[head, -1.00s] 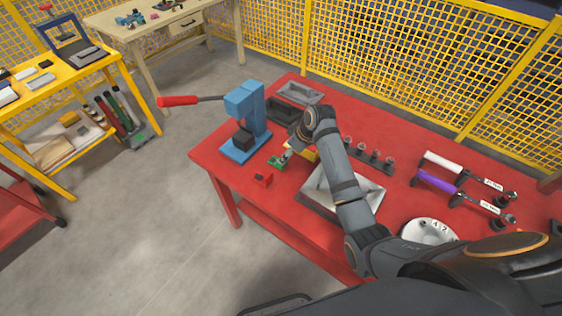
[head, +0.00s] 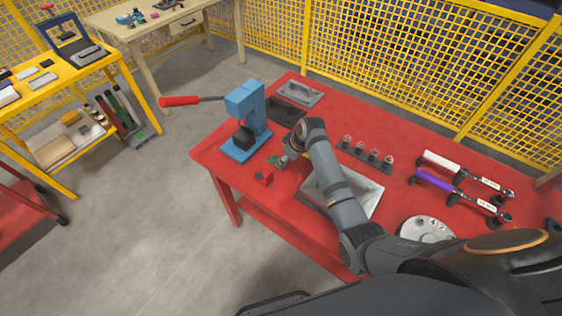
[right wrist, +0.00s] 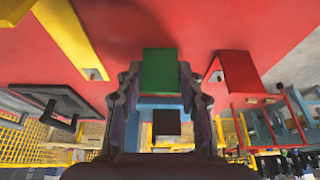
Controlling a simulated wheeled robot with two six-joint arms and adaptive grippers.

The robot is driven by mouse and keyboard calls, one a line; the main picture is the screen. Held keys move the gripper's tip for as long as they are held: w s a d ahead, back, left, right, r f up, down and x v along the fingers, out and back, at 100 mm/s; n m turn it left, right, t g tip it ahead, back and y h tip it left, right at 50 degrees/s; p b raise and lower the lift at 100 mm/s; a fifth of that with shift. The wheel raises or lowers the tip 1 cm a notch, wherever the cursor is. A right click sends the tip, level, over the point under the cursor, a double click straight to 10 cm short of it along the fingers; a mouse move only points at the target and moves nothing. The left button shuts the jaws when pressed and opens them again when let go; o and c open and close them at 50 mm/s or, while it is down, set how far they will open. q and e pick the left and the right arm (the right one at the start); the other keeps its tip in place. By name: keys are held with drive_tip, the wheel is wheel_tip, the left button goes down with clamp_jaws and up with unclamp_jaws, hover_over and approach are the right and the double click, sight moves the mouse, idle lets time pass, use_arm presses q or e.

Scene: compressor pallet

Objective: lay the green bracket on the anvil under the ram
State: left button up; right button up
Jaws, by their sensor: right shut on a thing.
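The green bracket (right wrist: 160,70) is between the two fingers of my right gripper (right wrist: 160,82) in the right wrist view, and the gripper is shut on it. In the head view the green bracket (head: 273,159) shows as a small patch beside my right gripper (head: 283,161), just right of the press base. I cannot tell whether it touches the table. The blue press (head: 246,115) stands at the table's left end, with a dark block (head: 243,138) under its head. The anvil surface is hard to make out. My left gripper is out of view.
A red bracket (head: 264,177) lies near the table's front edge, close to my right gripper. A yellow bracket (right wrist: 70,35) shows in the wrist view. A tray (head: 365,195) lies under my right arm.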

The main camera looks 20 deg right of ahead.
drive_tip(key=shift+c, duration=1.2)
